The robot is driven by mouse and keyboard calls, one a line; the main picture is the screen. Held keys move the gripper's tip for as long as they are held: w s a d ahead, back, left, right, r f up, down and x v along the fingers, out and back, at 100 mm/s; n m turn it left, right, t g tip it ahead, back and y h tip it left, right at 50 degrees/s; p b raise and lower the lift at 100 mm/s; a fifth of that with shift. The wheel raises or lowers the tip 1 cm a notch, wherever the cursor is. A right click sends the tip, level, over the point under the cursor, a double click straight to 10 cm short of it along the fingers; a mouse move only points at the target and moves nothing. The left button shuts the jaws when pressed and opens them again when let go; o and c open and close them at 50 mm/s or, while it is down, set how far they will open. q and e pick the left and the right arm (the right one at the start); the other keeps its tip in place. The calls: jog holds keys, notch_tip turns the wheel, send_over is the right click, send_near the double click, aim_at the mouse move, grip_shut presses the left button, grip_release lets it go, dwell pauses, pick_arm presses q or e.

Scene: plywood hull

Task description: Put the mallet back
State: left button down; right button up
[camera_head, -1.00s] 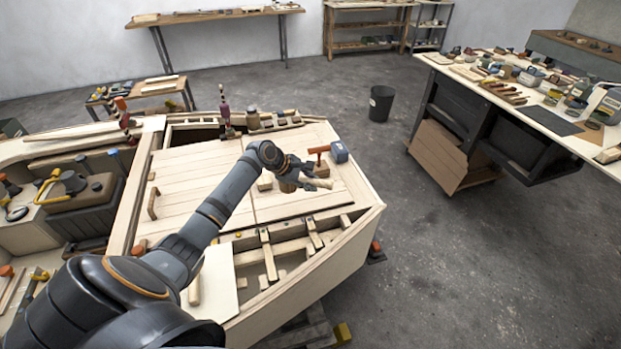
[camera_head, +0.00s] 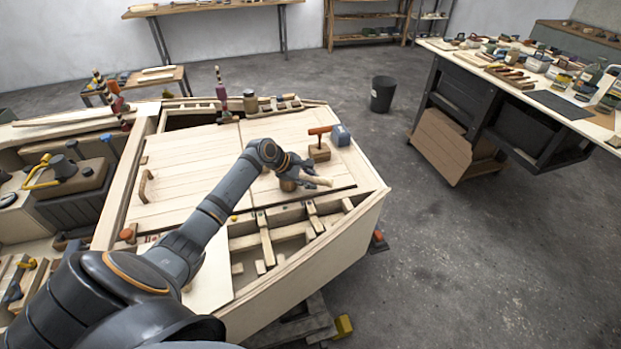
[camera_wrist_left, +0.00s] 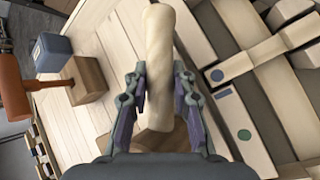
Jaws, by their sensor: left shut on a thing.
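The mallet has a pale, rounded handle (camera_wrist_left: 159,62) and what looks like a round brown head (camera_wrist_left: 152,141), partly hidden by the gripper. In the head view its handle (camera_head: 318,181) points right over the front part of the deck. My left gripper (camera_head: 301,172) is shut around the mallet; in the left wrist view its two fingers (camera_wrist_left: 159,95) stand on either side of the handle. Whether the mallet touches the deck, I cannot tell. My right gripper is not in view.
The plywood deck (camera_head: 190,165) lies under my arm, with open framed compartments (camera_head: 290,236) at its near edge. A cluttered workbench (camera_head: 560,115) is at right.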

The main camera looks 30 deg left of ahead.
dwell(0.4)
pick_arm(q)
jog(key=c, duration=1)
grip_release()
jog(key=shift+f, duration=0.1)
jog(key=shift+c, duration=0.2)
jog(key=shift+f, duration=0.1)
jog(key=shift+s+a, duration=0.1)
jog(key=v, duration=1.2)
jog(key=shift+d, duration=0.2)
